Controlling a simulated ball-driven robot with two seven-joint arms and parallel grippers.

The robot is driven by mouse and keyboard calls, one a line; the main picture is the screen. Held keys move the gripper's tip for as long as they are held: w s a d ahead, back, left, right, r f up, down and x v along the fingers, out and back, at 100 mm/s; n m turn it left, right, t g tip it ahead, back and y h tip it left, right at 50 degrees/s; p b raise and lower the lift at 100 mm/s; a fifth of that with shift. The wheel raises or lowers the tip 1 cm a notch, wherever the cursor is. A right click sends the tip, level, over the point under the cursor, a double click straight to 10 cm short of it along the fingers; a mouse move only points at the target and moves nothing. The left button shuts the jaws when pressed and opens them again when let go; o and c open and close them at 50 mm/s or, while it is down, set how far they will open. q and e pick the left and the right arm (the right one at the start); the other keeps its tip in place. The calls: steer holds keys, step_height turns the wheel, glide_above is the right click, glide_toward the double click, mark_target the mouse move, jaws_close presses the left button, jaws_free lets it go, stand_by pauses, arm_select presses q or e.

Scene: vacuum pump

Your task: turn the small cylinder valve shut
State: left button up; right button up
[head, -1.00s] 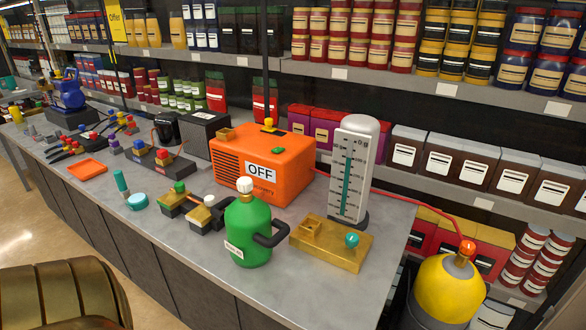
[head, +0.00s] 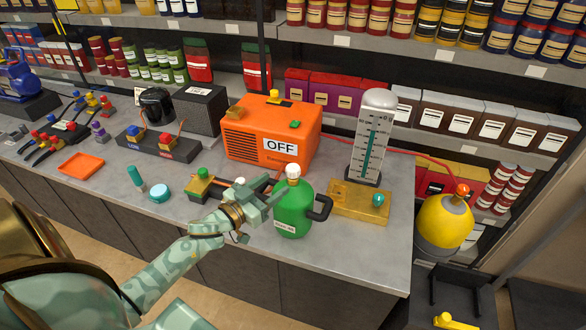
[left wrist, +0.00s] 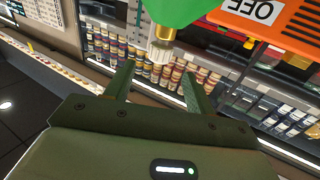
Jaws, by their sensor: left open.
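A small green cylinder (head: 293,212) stands on the bench with a white valve knob (head: 293,171) on top and a black handle at its right side. My left gripper (head: 266,191) is open, just left of the cylinder's upper part. In the left wrist view the picture is turned over: the green cylinder (left wrist: 185,12) hangs at the top, and its white ribbed knob (left wrist: 161,51) on a brass neck points down toward the space between the two open fingers (left wrist: 157,82). The fingers appear empty; whether they touch the knob cannot be told. My right gripper is not in view.
An orange machine (head: 265,140) marked OFF stands behind the cylinder. A brass block (head: 355,204) with a teal knob and a gauge (head: 370,140) are to the right. A green-and-yellow fitting (head: 201,187) is close to my left arm. A yellow cylinder (head: 444,222) stands off the bench's right end.

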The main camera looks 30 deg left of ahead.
mark_target(288, 174)
arm_select(q)
steer(key=w, duration=0.3)
steer(key=w+d, duration=0.1)
steer(key=w, duration=0.4)
steer(key=shift+w+d, duration=0.3)
steer(key=c, duration=1)
